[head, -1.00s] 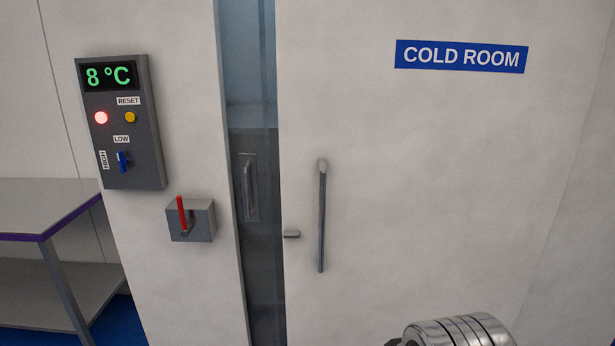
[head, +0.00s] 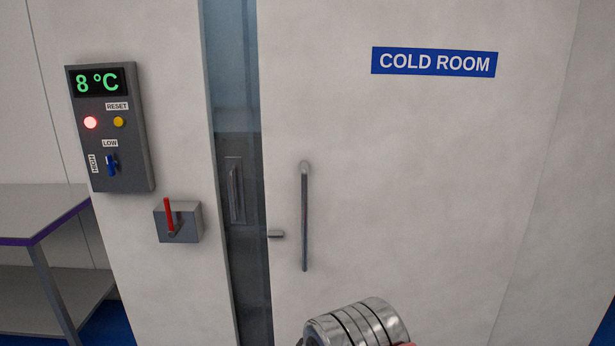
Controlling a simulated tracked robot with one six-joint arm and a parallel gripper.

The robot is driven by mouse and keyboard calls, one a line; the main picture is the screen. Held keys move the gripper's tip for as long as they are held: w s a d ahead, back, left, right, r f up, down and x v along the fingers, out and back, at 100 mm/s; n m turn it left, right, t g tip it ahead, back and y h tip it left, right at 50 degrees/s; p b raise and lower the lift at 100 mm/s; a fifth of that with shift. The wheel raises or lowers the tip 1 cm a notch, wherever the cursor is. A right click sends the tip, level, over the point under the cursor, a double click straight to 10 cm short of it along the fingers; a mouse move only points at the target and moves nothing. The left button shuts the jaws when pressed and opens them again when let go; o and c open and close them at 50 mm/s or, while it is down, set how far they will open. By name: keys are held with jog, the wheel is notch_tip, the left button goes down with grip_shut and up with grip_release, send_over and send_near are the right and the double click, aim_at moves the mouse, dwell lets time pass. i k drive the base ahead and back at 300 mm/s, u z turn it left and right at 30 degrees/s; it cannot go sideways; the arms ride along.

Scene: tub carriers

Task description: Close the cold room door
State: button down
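The white cold room door (head: 400,180) carries a blue COLD ROOM sign (head: 435,62). It stands part way open, with a dark vertical gap (head: 243,280) between its left edge and the frame. A vertical bar handle (head: 304,220) is on the door near that edge. A small grey latch piece (head: 276,234) juts from the edge. A grey box with a raised red lever (head: 169,214) is on the wall left of the gap. A metal cylindrical part of my arm shows at the bottom, below the handle. My gripper's fingers are not visible.
A control panel (head: 110,150) on the left wall reads 8 °C, with a lit red light, a yellow button and a blue switch. A grey table (head: 40,210) with a lower shelf stands at the left edge. Blue floor shows at the lower corners.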

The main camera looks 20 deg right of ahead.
aim_at(406, 145)
jog(key=z, duration=0.05)
jog(key=i, duration=1)
jog(key=u, duration=0.05)
